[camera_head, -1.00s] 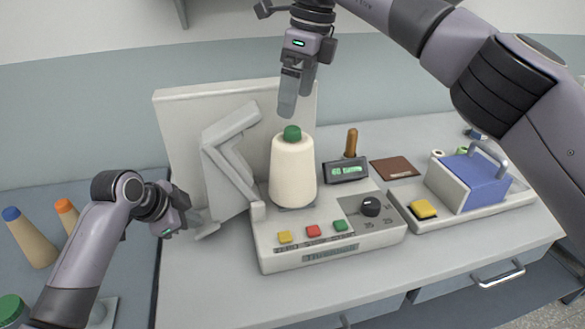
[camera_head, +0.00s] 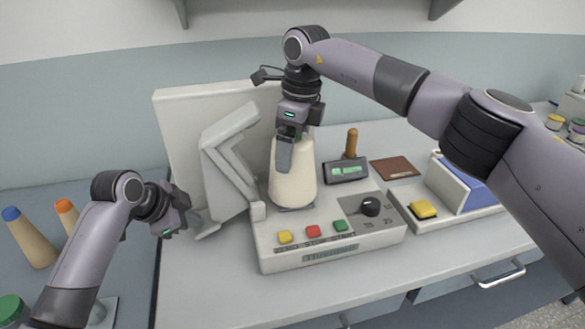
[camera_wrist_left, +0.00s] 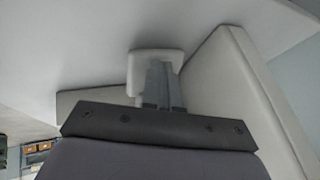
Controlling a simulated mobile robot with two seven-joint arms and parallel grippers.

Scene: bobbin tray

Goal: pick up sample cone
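The cream sample cone (camera_head: 294,185) stands upright on the grey machine (camera_head: 330,262). My right gripper (camera_head: 287,152) is over its top, pointing down. One finger shows in front of the cone; the other is hidden, and so is the green tip. I cannot tell whether the fingers press on the cone. My left gripper (camera_head: 192,226) is low at the left, by the foot of the pale angled arm (camera_head: 228,165), away from the cone. In the left wrist view its fingers (camera_wrist_left: 161,82) are close together, in front of a white rounded pad (camera_wrist_left: 155,58).
A pale upright panel (camera_head: 180,130) stands behind the angled arm. A brown-handled tool (camera_head: 351,142) and a small display (camera_head: 346,171) stand right of the cone. A tray (camera_head: 460,216) with a yellow pad (camera_head: 423,209) lies further right. Several cones stand at the left. The front table strip is clear.

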